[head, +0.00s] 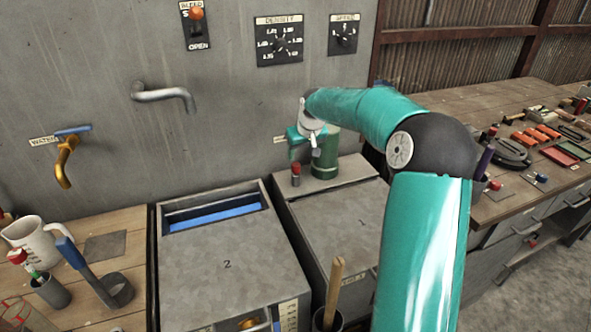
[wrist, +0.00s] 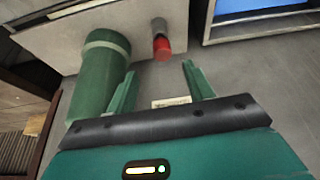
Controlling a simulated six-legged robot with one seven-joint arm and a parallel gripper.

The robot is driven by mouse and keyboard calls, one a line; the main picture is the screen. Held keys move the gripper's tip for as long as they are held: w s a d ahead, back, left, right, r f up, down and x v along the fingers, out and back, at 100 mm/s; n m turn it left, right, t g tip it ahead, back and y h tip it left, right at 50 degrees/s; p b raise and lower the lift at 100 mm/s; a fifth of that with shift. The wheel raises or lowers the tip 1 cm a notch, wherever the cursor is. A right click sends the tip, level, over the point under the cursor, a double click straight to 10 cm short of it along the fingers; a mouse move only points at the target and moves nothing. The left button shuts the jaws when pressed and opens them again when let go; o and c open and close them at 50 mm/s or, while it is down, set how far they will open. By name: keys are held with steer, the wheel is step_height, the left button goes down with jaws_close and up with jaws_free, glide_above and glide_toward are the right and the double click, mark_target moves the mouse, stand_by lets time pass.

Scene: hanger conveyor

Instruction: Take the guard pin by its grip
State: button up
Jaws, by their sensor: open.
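The guard pin (head: 296,175) appears to be the small upright piece with a red grip and a grey lower part. It stands on the top of tank 1, near the wall. In the wrist view the guard pin (wrist: 162,47) lies just beyond the fingertips, roughly centred between them, with its red end nearer to me. My gripper (wrist: 160,68) is open, with nothing between its two green fingers. In the head view my gripper (head: 296,148) hangs above and close to the pin; its fingers are small and partly unclear there.
A green cylinder (head: 325,160) stands right beside the pin; it also shows left of the fingers in the wrist view (wrist: 98,85). Tank 2 (head: 228,262), with a blue-lined opening, is to the left. The wall (head: 230,90) is close behind. A wooden handle (head: 335,285) rises in front.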

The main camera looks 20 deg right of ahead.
mark_target(296, 165)
steer(key=x, duration=0.2)
steer(key=shift+w+f, duration=0.2)
steer(key=shift+f, duration=0.15)
steer(key=x, duration=0.4)
steer(key=shift+s+a, duration=0.1)
steer(key=shift+a, duration=0.15)
steer(key=shift+w+f, duration=0.35)
steer(key=shift+f, duration=0.3)
steer(key=c, duration=1.1)
steer(key=shift+r, duration=0.15)
step_height(296, 165, up, 10)
steer(key=shift+f, duration=0.1)
